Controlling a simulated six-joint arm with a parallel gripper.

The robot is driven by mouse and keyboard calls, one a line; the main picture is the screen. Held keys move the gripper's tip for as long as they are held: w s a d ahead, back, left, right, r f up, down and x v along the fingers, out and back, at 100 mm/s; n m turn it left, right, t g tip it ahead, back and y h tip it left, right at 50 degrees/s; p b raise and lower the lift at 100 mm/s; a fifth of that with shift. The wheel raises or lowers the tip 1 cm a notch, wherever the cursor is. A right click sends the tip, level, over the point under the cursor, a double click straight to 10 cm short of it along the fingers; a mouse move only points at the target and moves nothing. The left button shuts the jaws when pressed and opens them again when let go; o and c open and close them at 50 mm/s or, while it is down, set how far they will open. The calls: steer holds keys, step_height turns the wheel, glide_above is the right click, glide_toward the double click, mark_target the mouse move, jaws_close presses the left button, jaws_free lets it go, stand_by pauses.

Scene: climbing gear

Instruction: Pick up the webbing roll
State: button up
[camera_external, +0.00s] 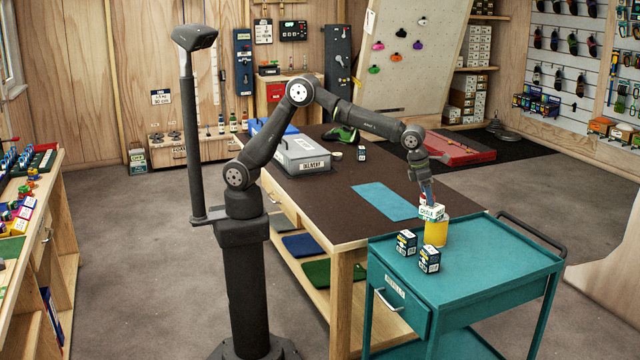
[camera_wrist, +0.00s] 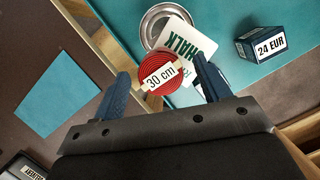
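The webbing roll (camera_wrist: 160,63) is a red coil with a "30 cm" label across it in the wrist view. My gripper (camera_wrist: 163,68) is open, with one dark blue finger on either side of the roll in that view. Gaps show between roll and fingers; how far the roll lies below the fingertips I cannot tell. In the external view my gripper (camera_external: 427,193) points down over the teal cart (camera_external: 490,262), just above a white chalk sign (camera_external: 432,212) and a yellow cylinder (camera_external: 436,233). The roll is too small there to make out clearly.
Two small dark boxes (camera_external: 406,242) (camera_external: 429,258) stand on the cart left of the cylinder. A round metal rim (camera_wrist: 152,22) lies beside the chalk sign in the wrist view. The brown table (camera_external: 340,205) adjoins the cart, with a blue mat (camera_external: 385,201). The cart's right side is clear.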

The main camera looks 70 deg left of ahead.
steer(key=c, duration=1.1)
steer(key=shift+r, duration=0.55)
steer(key=v, duration=0.3)
steer(key=shift+d+r, duration=0.4)
steer(key=shift+s+d+r, duration=2.9)
steer(key=shift+s+r, duration=0.25)
steer(key=shift+s, duration=1.8)
steer(key=shift+g, duration=0.4)
steer(key=w+a+f, duration=0.1)
steer(key=w+f, duration=0.1)
steer(key=w, duration=0.1)
steer(key=w+a+f, duration=0.1)
steer(key=w+f, duration=0.1)
steer(key=w, duration=0.2)
steer(key=w+a+f, duration=0.1)
steer(key=w+f, duration=0.1)
steer(key=w, duration=0.1)
steer(key=shift+w+a+f, duration=0.1)
steer(key=shift+w+f, duration=0.25)
steer(key=shift+w, duration=0.05)
steer(key=shift+s+a+x, duration=0.1)
steer(key=shift+s+x, duration=0.1)
steer(key=shift+x, duration=0.8)
steer(key=shift+s+a+x, duration=0.15)
steer(key=shift+s+x, duration=0.05)
steer(key=shift+x, duration=0.75)
